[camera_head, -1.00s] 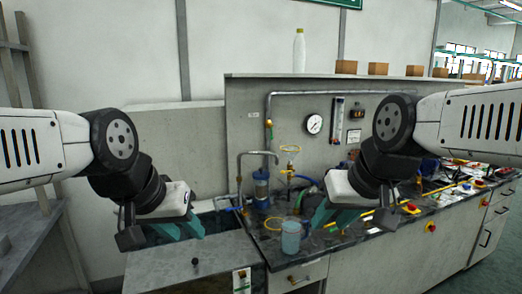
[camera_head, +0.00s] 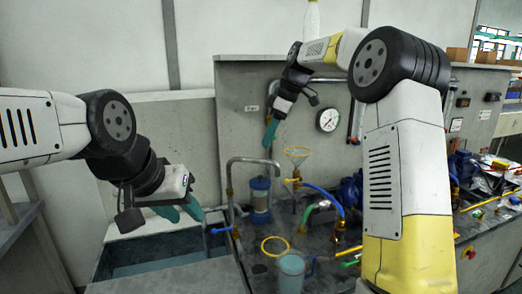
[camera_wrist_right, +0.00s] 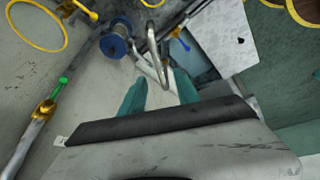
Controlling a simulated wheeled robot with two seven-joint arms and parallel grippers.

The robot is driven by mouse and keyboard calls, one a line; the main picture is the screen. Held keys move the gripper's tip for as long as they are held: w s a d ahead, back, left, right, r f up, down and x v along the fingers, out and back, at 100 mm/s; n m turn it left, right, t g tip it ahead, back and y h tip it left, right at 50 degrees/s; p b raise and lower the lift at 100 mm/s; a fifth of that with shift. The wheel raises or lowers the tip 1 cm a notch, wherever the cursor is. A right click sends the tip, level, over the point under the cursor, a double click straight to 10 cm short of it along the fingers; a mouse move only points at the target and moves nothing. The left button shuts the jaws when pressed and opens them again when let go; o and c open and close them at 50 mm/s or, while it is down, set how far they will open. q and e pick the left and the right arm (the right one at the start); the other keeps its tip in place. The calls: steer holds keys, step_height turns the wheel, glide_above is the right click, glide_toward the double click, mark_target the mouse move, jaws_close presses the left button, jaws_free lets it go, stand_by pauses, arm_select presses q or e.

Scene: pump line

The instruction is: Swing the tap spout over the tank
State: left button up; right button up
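The tap spout (camera_head: 252,160) is a grey bent pipe rising beside the tank; its outlet points right, over the counter and away from the tank. It also shows ahead of my right fingers in the wrist view (camera_wrist_right: 153,42). A blue tap handle (camera_head: 222,230) sits low near its base. The grey tank (camera_head: 150,251) is an open basin at lower left. My right gripper (camera_head: 270,132) hangs fingers down above the spout; the wrist view shows its teal fingers (camera_wrist_right: 160,92) apart and empty. My left gripper (camera_head: 181,212) is open and empty above the tank.
A pressure gauge (camera_head: 328,120) is on the back panel.

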steer(key=shift+w+a+f, duration=0.15)
steer(key=shift+w+f, duration=0.15)
steer(key=shift+x, duration=3.6)
jaws_close()
steer(key=shift+r, duration=0.1)
